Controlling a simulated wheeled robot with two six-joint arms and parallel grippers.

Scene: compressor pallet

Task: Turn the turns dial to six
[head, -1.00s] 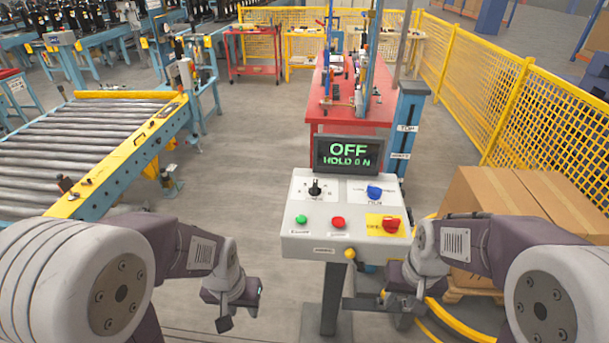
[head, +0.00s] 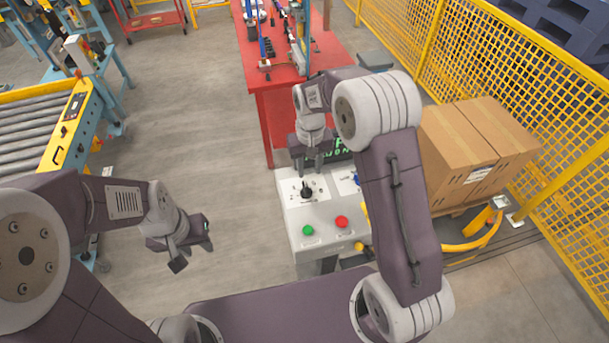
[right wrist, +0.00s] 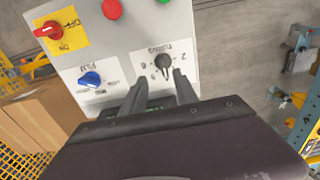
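The turns dial (head: 306,190) is a black knob on a white plate at the upper left of the grey control box (head: 326,222). In the right wrist view the turns dial (right wrist: 163,62) shows beside printed numbers too small to read surely. My right gripper (head: 309,168) hangs over the back of the box, just behind the dial. In the right wrist view its two fingers (right wrist: 159,80) are apart with nothing between them, and the dial lies just past their tips. My left gripper (head: 192,247) is open and empty, left of the box.
A blue knob (right wrist: 90,80), a green button (head: 307,230), a red button (head: 341,221) and a red switch (right wrist: 48,30) on yellow share the box. The display (head: 340,152) is mostly hidden by my right arm. Cartons (head: 470,150) stand right. Floor left of the box is clear.

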